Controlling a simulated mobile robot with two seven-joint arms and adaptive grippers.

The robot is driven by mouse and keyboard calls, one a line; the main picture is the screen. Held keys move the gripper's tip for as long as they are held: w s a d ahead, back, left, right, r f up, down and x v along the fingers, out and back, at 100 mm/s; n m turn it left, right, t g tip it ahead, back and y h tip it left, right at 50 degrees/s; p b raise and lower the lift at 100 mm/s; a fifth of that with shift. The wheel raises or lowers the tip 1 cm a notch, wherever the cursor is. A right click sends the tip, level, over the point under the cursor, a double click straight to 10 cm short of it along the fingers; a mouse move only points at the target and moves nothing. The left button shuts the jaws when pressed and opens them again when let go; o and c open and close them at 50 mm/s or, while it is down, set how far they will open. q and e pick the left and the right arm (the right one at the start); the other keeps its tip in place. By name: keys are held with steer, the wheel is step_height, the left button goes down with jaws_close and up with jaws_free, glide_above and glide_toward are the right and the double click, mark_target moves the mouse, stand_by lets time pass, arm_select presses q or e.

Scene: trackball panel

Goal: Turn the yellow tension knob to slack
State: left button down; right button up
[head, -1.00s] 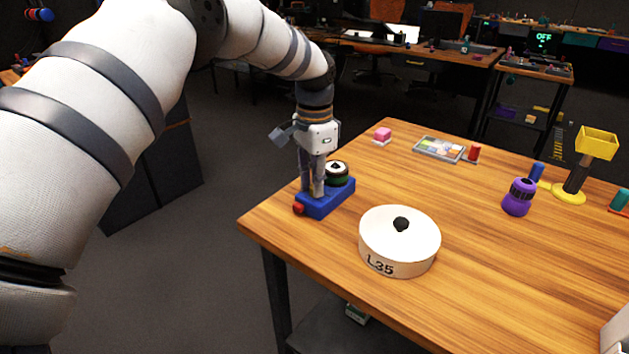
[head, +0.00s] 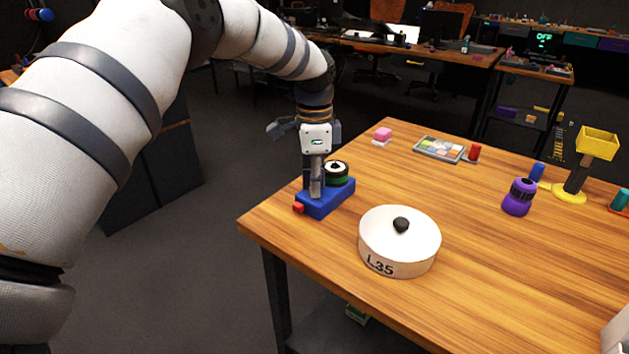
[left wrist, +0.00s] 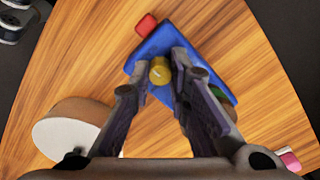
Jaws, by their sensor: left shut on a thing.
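The blue trackball panel (head: 337,200) lies near the left edge of the wooden table. The yellow tension knob (left wrist: 160,70) shows in the left wrist view between my left fingertips, with a pale mark on its top; in the head view my gripper hides it. My left gripper (head: 316,190) points down over the panel and is shut on the knob. It also shows in the left wrist view (left wrist: 163,62). The dark ball with a white top and green ring (head: 336,172) sits on the panel just right of the gripper. My right gripper is not in view.
A red block (head: 298,208) is at the panel's near end. A white round container marked L35 (head: 392,252) stands close by on the right. The middle of the table is clear.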

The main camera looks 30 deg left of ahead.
arm_select(q)
steer(key=c, duration=1.5)
jaws_free()
step_height(320, 180, up, 12)
steer(key=shift+f, duration=0.1)
